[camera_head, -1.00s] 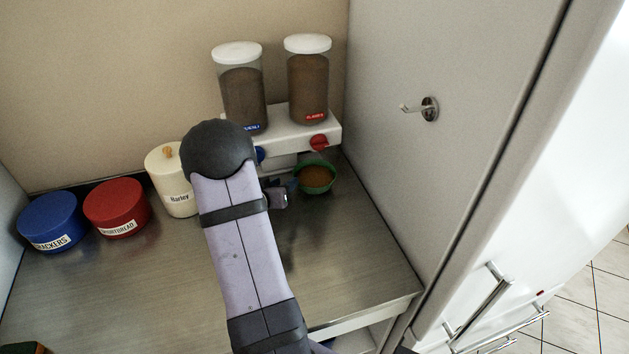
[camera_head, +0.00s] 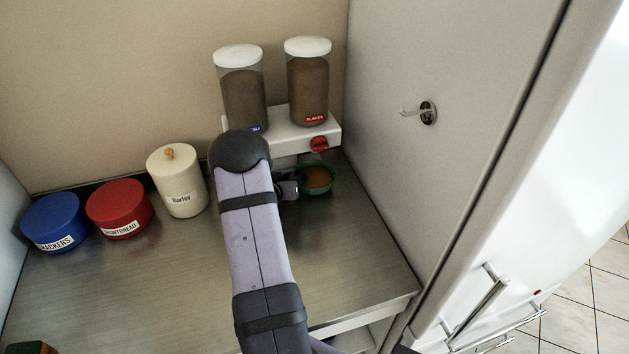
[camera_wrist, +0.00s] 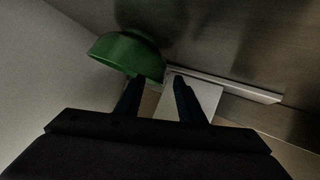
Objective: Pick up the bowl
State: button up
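The green bowl (camera_head: 328,187) holds something brown and sits on the metal counter below the dispenser with the red knob. In the wrist view the bowl (camera_wrist: 122,52) is upper left, its rim reaching the fingertips. My gripper (camera_head: 297,186) is at the bowl's left side in the head view, partly hidden behind my arm. In the wrist view my gripper (camera_wrist: 159,80) has its two dark fingers apart, so it is open. The left fingertip overlaps the rim and the bowl's edge shows between the fingers. I cannot tell whether they touch.
The white dispenser (camera_head: 290,130) with two clear jars stands behind the bowl. A cream Barley canister (camera_head: 178,185), a red tin (camera_head: 120,205) and a blue tin (camera_head: 54,219) stand to the left. A grey side panel with a hook (camera_head: 428,112) rises on the right.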

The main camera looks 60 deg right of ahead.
aim_at(315, 180)
jog(key=shift+p+x, duration=0.4)
jog(key=shift+x, duration=1.85)
grip_shut()
